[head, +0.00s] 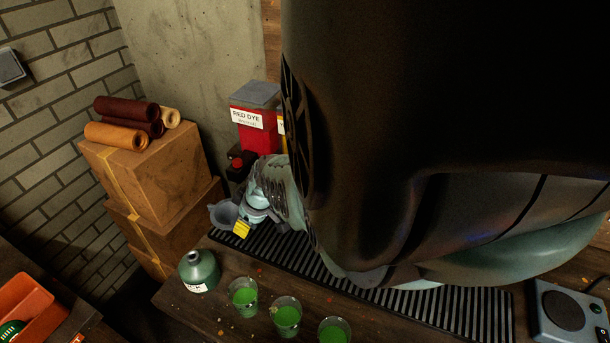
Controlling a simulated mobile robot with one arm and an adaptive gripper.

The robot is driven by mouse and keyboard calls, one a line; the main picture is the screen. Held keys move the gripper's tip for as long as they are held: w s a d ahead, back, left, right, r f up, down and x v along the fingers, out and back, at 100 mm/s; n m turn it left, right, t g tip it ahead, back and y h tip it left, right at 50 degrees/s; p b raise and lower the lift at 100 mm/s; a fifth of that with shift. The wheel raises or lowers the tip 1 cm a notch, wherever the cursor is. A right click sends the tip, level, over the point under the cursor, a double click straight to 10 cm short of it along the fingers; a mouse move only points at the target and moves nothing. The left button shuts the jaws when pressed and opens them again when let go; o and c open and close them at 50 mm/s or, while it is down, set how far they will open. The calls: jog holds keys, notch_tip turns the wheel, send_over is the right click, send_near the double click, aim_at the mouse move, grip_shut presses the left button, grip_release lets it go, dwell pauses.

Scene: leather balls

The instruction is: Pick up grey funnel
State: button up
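My arm fills much of the head view from the top centre to the right. A pale teal part, which seems to be the wrist end of my arm, is right beside the funnel in the picture. The funnel's lower part is hidden.
A green bottle (199,271) and several glasses of green liquid, one here (243,296), stand along the front of the bench. A red dye box (254,120) is behind the funnel. Stacked cardboard boxes (155,180) are left. A grey device (567,311) is at right.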

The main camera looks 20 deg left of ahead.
grip_shut()
jog(key=shift+r, duration=0.15)
dwell(0.4)
